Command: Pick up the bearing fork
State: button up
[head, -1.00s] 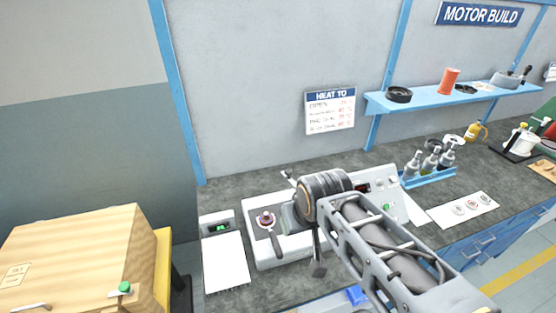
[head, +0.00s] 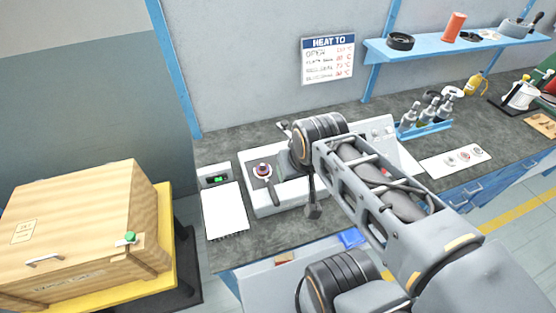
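What looks like the bearing fork (head: 272,189) is a tool with a dark handle pointing toward the front. It lies on the white heater unit (head: 256,203) on the bench, in the head view. Its far end is at a small purple and gold ring (head: 262,171); whether it goes around or under the ring is too small to tell. My arm reaches in from the lower right, its wrist right of the fork. A dark grey part that appears to be my gripper (head: 312,211) hangs below the wrist, apart from the fork. Its fingers cannot be made out.
A white sheet (head: 224,212) and a small unit with a green display (head: 215,179) are left of the heater. A wooden crate (head: 75,215) stands at lower left. Bottles in a blue tray (head: 428,128) stand right. A shelf (head: 455,45) hangs behind.

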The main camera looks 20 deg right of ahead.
aim_at(273, 196)
jog(key=k, duration=1)
jog(key=u, duration=1.4)
jog(key=i, duration=0.95)
jog(key=z, duration=1.6)
